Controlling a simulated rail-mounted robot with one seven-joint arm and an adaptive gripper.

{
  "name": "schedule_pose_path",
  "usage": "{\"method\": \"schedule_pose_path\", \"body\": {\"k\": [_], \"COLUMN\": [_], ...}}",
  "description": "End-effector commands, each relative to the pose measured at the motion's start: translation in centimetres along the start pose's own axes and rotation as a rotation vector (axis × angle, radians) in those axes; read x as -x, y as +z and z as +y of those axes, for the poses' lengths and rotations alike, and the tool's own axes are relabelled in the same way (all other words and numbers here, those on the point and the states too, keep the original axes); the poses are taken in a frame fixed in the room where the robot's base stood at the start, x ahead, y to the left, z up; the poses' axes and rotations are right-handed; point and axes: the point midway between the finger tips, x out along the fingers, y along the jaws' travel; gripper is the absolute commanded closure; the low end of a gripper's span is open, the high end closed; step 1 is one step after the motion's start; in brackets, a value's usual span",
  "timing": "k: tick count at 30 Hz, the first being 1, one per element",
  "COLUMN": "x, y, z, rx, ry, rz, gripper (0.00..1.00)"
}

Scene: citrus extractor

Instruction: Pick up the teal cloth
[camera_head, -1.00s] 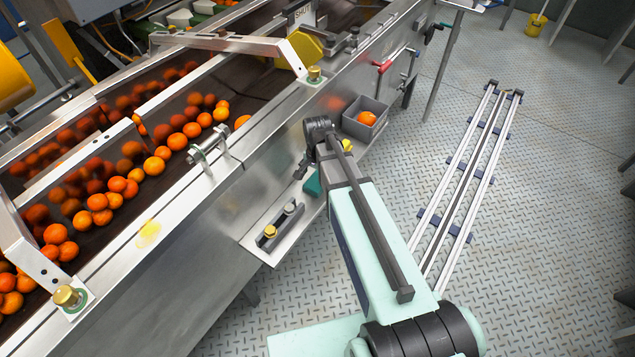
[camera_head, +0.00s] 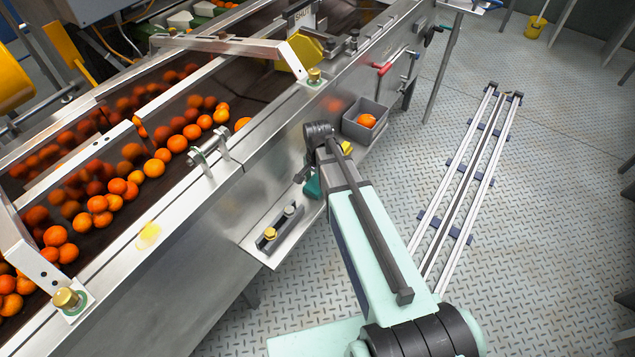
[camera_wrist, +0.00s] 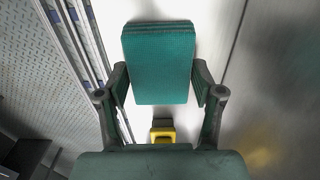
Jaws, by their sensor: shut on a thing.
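The teal cloth (camera_wrist: 160,65) is a folded, ribbed block between the two fingers of my gripper (camera_wrist: 160,85) in the wrist view. My gripper is shut on its sides. In the head view the cloth (camera_head: 313,187) shows partly, beside my wrist and over the metal shelf along the machine's side. My gripper (camera_head: 304,174) is small and dark there, and my arm hides part of it. I cannot tell whether the cloth touches the shelf.
A dark holder with brass-topped knobs (camera_head: 282,228) lies on the shelf's near end. A grey bin (camera_head: 366,120) with an orange stands farther along. A yellow object (camera_head: 346,147) is close to my wrist, also in the wrist view (camera_wrist: 163,134). The machine wall borders the shelf.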

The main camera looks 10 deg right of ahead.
Motion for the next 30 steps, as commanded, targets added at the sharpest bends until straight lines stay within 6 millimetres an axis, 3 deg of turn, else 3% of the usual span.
{"method": "schedule_pose_path", "body": {"k": [5, 10, 21, 30], "x": [1.1, 3.4, 12.3, 17.7], "y": [0.0, 0.0, -0.1, -0.1], "z": [0.0, 0.0, -0.1, -0.1], "rx": [0.000, 0.000, 0.000, 0.000], "ry": [-0.001, -0.002, -0.003, -0.002], "rz": [0.001, 0.002, 0.003, 0.002], "gripper": [0.67, 0.67, 0.67, 0.67]}}
